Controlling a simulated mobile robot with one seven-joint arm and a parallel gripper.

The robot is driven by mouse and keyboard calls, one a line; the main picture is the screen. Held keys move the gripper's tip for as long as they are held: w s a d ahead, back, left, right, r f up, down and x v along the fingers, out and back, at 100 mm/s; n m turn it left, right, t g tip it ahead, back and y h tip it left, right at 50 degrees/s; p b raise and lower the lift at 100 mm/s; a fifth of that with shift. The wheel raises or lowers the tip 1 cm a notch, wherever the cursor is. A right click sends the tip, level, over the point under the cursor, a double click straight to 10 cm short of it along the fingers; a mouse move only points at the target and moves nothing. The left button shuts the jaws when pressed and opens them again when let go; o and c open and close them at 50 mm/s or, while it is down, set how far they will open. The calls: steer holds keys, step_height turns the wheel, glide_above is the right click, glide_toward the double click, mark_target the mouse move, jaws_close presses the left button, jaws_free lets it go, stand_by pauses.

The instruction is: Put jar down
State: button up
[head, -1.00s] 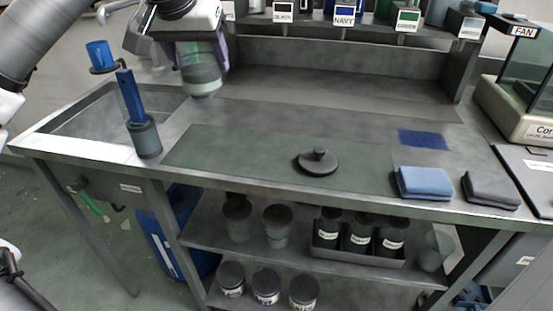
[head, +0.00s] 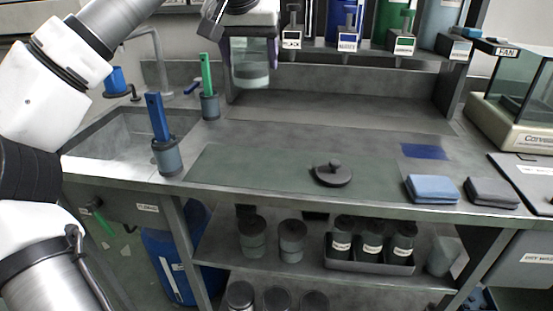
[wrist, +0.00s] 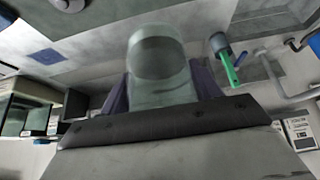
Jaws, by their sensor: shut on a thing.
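The jar (head: 251,72) is a translucent grey-green container held up near the back of the bench. My gripper (head: 250,50) is shut on it from above in the head view. In the wrist view the jar (wrist: 160,70) stands out between the two dark purple fingers of my gripper (wrist: 163,88). A dark round lid with a knob (head: 332,175) lies on the dark green mat (head: 240,170), apart from the jar. The jar appears raised above the bench; its exact height is hard to tell.
A blue-handled tool in a cup (head: 166,155) and a green-handled one (head: 209,105) stand by the sink (head: 110,130). A blue patch (head: 424,151), a blue cloth (head: 432,188) and a grey cloth (head: 491,191) lie at right. Labelled dispensers (head: 346,35) line the back. The mat's left part is clear.

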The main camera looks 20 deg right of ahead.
step_height(320, 180, down, 18)
steer(key=b, duration=0.3)
steer(key=shift+f, duration=0.1)
steer(key=shift+f, duration=0.1)
steer(key=o, duration=1.4)
steer(key=shift+c, duration=0.2)
steer(key=p+v, duration=0.1)
steer(key=v, duration=1.1)
